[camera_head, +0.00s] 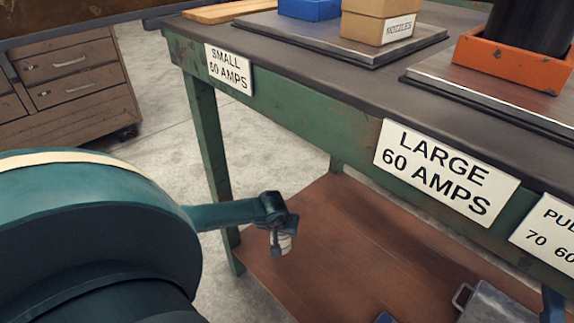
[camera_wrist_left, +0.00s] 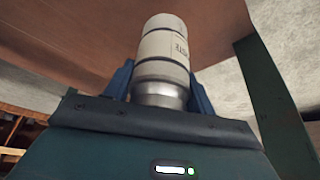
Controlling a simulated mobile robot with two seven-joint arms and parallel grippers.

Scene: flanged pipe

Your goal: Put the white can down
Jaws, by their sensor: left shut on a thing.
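My left gripper (camera_head: 281,228) is shut on the white can (camera_head: 285,244). In the head view they show over the left part of the workbench's brown lower shelf (camera_head: 340,230); the gap between can and shelf cannot be judged. The can also shows in the left wrist view (camera_wrist_left: 163,48), with a white body, a ring around it, dark lettering and a silver metal end between the blue fingers.
The green workbench (camera_head: 300,112) has a leg (camera_head: 208,140) left of my gripper. A grey metal box (camera_head: 492,305) and a partly cut-off blue thing (camera_head: 386,318) are at the lower edge. The shelf's middle is bare. A drawer cabinet (camera_head: 75,80) stands behind left.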

